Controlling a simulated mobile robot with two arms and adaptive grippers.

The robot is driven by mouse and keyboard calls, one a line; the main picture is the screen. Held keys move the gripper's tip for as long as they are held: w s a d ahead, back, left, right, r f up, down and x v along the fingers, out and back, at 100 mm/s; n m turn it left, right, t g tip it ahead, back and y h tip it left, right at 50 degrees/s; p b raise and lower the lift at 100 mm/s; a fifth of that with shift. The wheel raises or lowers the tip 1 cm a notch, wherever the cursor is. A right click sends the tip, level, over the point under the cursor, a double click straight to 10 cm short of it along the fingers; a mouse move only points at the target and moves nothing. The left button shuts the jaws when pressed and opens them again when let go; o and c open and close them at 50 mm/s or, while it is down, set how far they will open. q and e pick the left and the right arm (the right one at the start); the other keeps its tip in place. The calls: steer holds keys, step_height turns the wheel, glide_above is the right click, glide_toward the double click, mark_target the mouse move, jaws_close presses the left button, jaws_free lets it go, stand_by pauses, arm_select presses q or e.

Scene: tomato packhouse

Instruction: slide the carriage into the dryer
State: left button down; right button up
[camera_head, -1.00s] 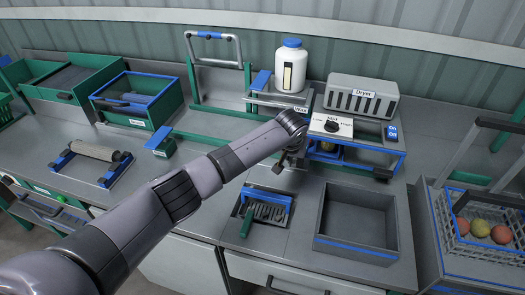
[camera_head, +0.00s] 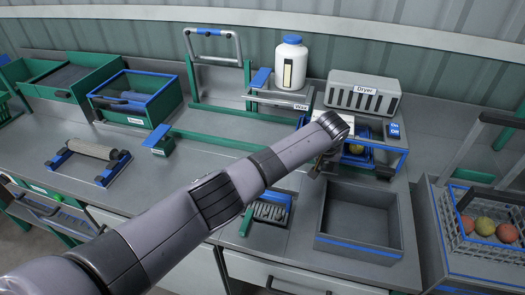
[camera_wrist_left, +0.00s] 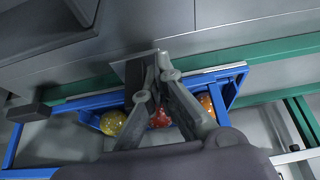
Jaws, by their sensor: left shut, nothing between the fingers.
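The blue carriage (camera_head: 360,160) sits under the frame at the right of the bench, in front of the grey box labelled Dryer (camera_head: 363,93). In the left wrist view the carriage (camera_wrist_left: 234,88) holds a yellow, a red and an orange tomato, partly hidden by my gripper. My left gripper (camera_head: 322,170) is at the carriage's left end in the head view, its fingers partly hidden by the wrist. In the left wrist view its fingers (camera_wrist_left: 153,68) are closed together at the carriage's edge, with nothing between them. Whether they touch it is unclear. My right gripper is not in view.
My left arm partly covers the Mist panel. A grey bin (camera_head: 358,222) stands in front of the frame and a brush tray (camera_head: 268,208) left of it. A white Wax bottle (camera_head: 291,62) stands behind. A wire crate of tomatoes (camera_head: 485,238) is at far right.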

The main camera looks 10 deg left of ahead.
mark_target(332, 164)
arm_select(q)
steer(key=shift+d+b, duration=0.4)
steer(key=shift+d, duration=0.95)
steer(key=shift+s+d+f+b, duration=0.1)
steer(key=shift+d+b, duration=1.05)
steer(key=shift+d, duration=0.15)
steer(key=shift+a+r+p, duration=0.25)
steer(key=shift+a+p, duration=0.3)
steer(key=shift+p, duration=0.35)
steer(key=shift+a+p, duration=0.55)
steer(key=shift+p, duration=0.05)
steer(key=s+p+v, duration=0.1)
steer(key=p+v, duration=0.7)
steer(key=p, duration=0.6)
steer(key=shift+s+f+p, duration=0.2)
steer(key=shift+f+p, duration=0.05)
steer(key=shift+p, duration=0.1)
